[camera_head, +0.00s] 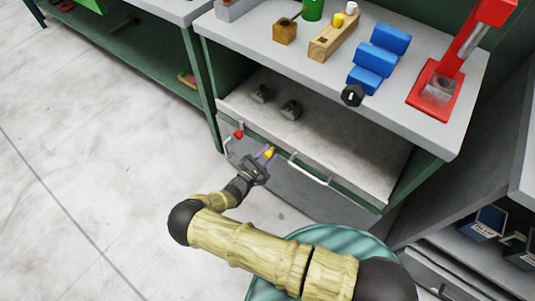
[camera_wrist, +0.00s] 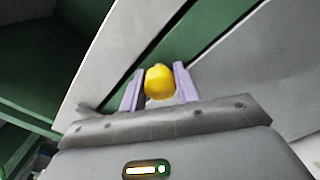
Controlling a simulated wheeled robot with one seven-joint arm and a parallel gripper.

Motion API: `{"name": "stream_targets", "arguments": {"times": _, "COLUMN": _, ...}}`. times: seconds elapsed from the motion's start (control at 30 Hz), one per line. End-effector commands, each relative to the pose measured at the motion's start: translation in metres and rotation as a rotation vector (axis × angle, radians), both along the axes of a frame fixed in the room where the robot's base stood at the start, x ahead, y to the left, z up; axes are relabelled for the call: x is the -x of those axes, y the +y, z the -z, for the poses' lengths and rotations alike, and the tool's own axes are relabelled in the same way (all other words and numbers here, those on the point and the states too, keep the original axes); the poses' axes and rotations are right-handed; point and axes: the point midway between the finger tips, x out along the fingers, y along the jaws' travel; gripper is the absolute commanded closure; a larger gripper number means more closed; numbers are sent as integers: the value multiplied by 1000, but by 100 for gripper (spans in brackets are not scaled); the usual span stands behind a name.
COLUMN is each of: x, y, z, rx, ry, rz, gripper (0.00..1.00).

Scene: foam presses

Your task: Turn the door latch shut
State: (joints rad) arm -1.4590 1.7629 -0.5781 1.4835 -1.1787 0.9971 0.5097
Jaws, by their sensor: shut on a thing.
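My gripper (camera_head: 266,160) is at the front of the bench, at the left part of the grey door (camera_head: 320,203). Its two pale fingers are on either side of a yellow knob (camera_head: 269,152), which looks like the door latch. In the wrist view the yellow knob (camera_wrist: 159,82) sits between the fingertips, and my gripper (camera_wrist: 160,90) is shut on it. The fingers and the gripper body hide the lower part of the knob and its mount. I cannot tell the latch's exact angle.
A red knob (camera_head: 238,133) is left of my gripper, and a pale bar handle (camera_head: 308,170) is to its right. An open shelf (camera_head: 335,137) with two dark round parts lies above. Blue blocks (camera_head: 372,68) and a red press (camera_head: 440,85) stand on the bench top. The floor at left is clear.

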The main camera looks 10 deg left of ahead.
Motion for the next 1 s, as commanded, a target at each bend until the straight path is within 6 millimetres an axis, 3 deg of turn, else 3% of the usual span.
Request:
{"name": "stream_targets", "arguments": {"times": 0.07, "x": 2, "y": 1, "z": 2, "rx": -4, "ry": 6, "rz": -2, "gripper": 92}}
{"name": "stream_targets", "arguments": {"times": 0.1, "x": 2, "y": 1, "z": 2, "rx": -4, "ry": 6, "rz": -2, "gripper": 67}}
{"name": "stream_targets", "arguments": {"times": 0.2, "x": 1, "y": 1, "z": 2, "rx": -3, "ry": 5, "rz": -3, "gripper": 48}}
{"name": "stream_targets", "arguments": {"times": 0.63, "x": 7, "y": 4, "z": 0, "rx": 0, "ry": 3, "rz": -2, "gripper": 48}}
{"name": "stream_targets", "arguments": {"times": 1.0, "x": 66, "y": 29, "z": 0, "rx": -2, "ry": 3, "rz": -4, "gripper": 48}}
